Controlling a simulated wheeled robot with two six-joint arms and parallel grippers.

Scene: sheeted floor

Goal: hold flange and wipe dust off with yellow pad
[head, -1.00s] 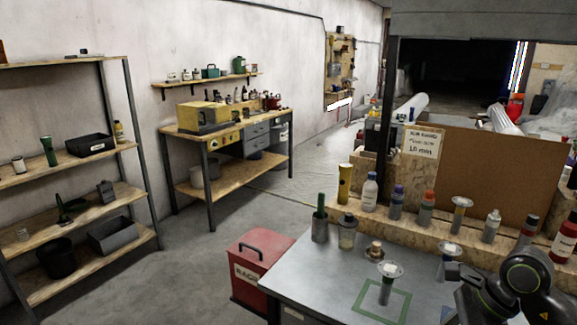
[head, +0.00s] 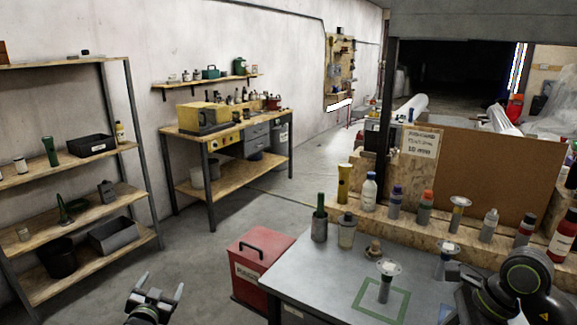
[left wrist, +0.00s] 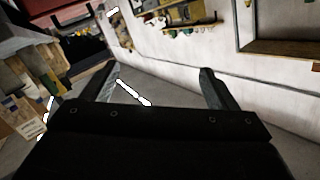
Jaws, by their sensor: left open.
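A flange-like piece with a pale round disc on a grey stem (head: 387,270) stands upright by the green square outline on the grey table. A similar disc-topped piece (head: 447,248) stands behind it, partly hidden by my right arm. I cannot make out a yellow pad. My left gripper (head: 162,287) is open and empty, low over the floor left of the red box, well away from the table. Its two spread fingers also show in the left wrist view (left wrist: 157,80). My right gripper (head: 452,272) is over the table's right side; its fingers are unclear.
A small brass-coloured part (head: 374,251) lies on the table. Several bottles line the wooden ledge (head: 405,228) behind it. A red box (head: 262,262) stands left of the table. Shelves (head: 90,195) stand at far left, with open floor between.

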